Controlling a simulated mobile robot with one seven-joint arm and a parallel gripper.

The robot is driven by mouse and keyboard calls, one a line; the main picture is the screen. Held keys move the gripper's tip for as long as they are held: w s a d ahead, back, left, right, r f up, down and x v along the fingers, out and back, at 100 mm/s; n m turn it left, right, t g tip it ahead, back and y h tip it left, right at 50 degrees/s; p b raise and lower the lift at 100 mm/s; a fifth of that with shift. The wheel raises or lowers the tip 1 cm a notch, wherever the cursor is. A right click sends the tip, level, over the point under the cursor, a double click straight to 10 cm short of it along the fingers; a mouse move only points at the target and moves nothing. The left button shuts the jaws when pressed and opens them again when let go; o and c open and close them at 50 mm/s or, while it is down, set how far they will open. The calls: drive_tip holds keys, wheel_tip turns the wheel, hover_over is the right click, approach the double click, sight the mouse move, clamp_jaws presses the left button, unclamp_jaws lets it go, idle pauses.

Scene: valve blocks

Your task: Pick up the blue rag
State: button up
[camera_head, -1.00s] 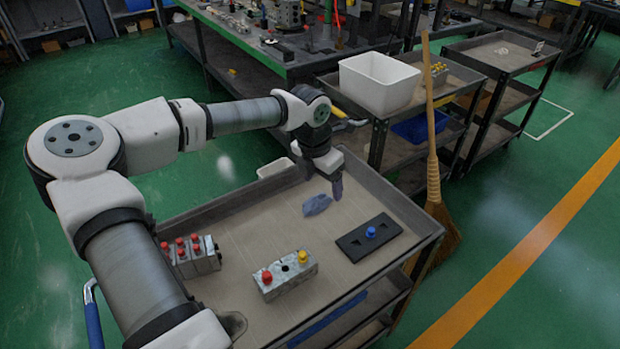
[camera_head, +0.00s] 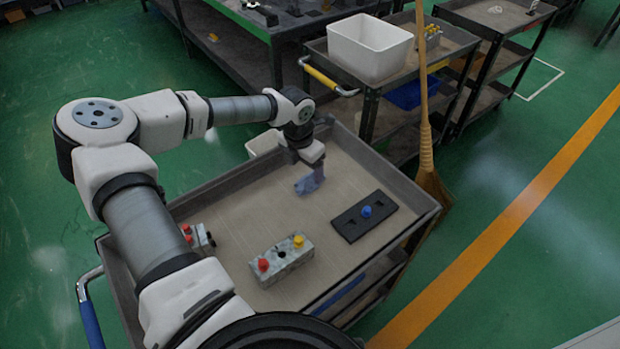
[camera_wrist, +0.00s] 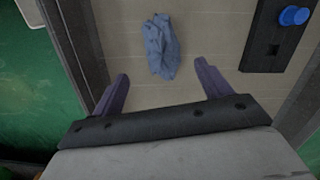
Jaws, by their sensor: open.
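The blue rag (camera_wrist: 161,46) lies crumpled on the cart's tray (camera_head: 240,222). In the wrist view it is just beyond my fingertips, roughly centred between them. In the head view the rag (camera_head: 303,187) is partly hidden by my gripper (camera_head: 318,172), which is over the tray's far part. In the wrist view my gripper (camera_wrist: 162,78) has its two purple fingers spread wide, with nothing between them. I cannot tell the exact height of the fingers above the tray.
A black plate with a blue knob (camera_head: 366,211) lies right of the rag. A metal valve block (camera_head: 282,259) with red and yellow knobs is nearer. Another red-knobbed block (camera_head: 198,238) is partly behind my arm. The tray has raised rims. A broom (camera_head: 426,150) leans beside it.

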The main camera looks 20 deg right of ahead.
sight(309, 176)
drive_tip(key=f, duration=0.1)
drive_tip(key=d+f+p, duration=0.1)
drive_tip(key=f+p, duration=0.1)
drive_tip(key=f, duration=0.1)
drive_tip(key=shift+d+f, duration=0.1)
drive_tip(key=shift+d, duration=0.15)
drive_tip(key=shift+f, duration=0.45)
drive_tip(key=c, duration=1.1)
